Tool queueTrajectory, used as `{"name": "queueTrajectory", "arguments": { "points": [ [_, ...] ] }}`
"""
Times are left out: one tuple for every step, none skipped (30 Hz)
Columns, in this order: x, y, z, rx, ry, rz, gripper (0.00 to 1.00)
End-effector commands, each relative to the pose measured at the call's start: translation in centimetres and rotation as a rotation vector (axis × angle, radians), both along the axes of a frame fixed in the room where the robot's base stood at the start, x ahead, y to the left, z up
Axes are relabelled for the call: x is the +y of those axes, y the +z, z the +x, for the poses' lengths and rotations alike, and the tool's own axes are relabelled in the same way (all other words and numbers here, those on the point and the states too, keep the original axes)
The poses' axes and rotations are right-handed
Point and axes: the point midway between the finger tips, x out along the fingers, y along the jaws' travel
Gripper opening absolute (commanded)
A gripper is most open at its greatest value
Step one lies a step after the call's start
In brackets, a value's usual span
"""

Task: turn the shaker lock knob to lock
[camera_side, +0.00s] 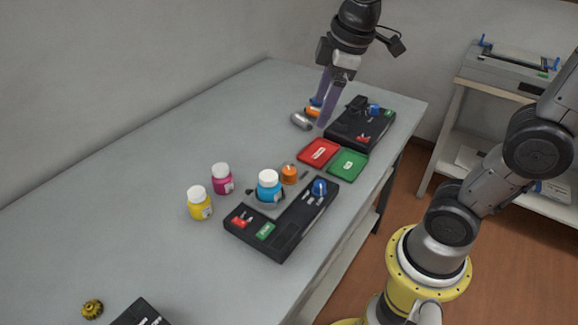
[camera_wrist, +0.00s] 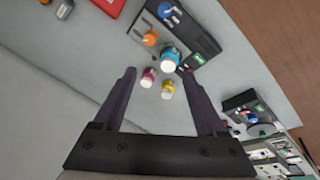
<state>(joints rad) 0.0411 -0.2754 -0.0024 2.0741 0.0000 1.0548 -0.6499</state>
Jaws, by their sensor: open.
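A black device (camera_side: 283,226) lies mid-table with a blue knob (camera_side: 319,187) at its far right end and red and green buttons at its near end. A blue bottle (camera_side: 268,186) with a white cap stands upright on its grey plate. I take this for the shaker, though no label is readable. The wrist view shows the device (camera_wrist: 202,45), its blue knob (camera_wrist: 165,10) and the blue bottle (camera_wrist: 170,60). My gripper (camera_side: 324,112) is open and empty above the far table end, well apart from this knob. Its fingers (camera_wrist: 158,72) frame bare table and bottles in the wrist view.
A second black device (camera_side: 360,125) with a blue knob (camera_side: 374,109) stands beside my gripper, near small cylinders (camera_side: 301,121). Red (camera_side: 318,151) and green (camera_side: 347,164) trays lie between the devices. Pink (camera_side: 222,179) and yellow (camera_side: 199,204) bottles stand left.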

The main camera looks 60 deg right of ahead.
Motion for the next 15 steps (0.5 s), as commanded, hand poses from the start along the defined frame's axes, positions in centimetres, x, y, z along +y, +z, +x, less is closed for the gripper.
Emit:
{"name": "queueTrajectory", "arguments": {
  "points": [
    [-0.3,-0.7,1.8,0.041,0.027,-0.008,0.74],
    [-0.5,-1.0,2.8,0.062,0.043,-0.012,0.74],
    [-0.7,-1.6,3.9,0.089,0.06,-0.015,0.74],
    [-0.9,-2.1,4.8,0.11,0.071,-0.017,0.74],
    [-1.1,-2.7,5.6,0.13,0.079,-0.017,0.74],
    [-1.3,-3.4,6.6,0.153,0.087,-0.017,0.74],
    [-1.5,-4.0,7.2,0.171,0.088,-0.015,0.74],
    [-1.6,-4.6,7.8,0.187,0.087,-0.014,0.74],
    [-1.8,-5.4,8.4,0.208,0.083,-0.011,0.74],
    [-2.0,-5.9,8.8,0.221,0.08,-0.009,0.74],
    [-2.1,-6.5,9.1,0.235,0.077,-0.007,0.74],
    [-2.2,-7.1,9.3,0.251,0.075,-0.005,0.74],
    [-2.3,-7.6,9.4,0.261,0.072,-0.003,0.74],
    [-2.4,-8.0,9.5,0.272,0.071,-0.001,0.74],
    [-2.4,-8.4,9.5,0.282,0.069,0.001,0.74]
  ]
}}
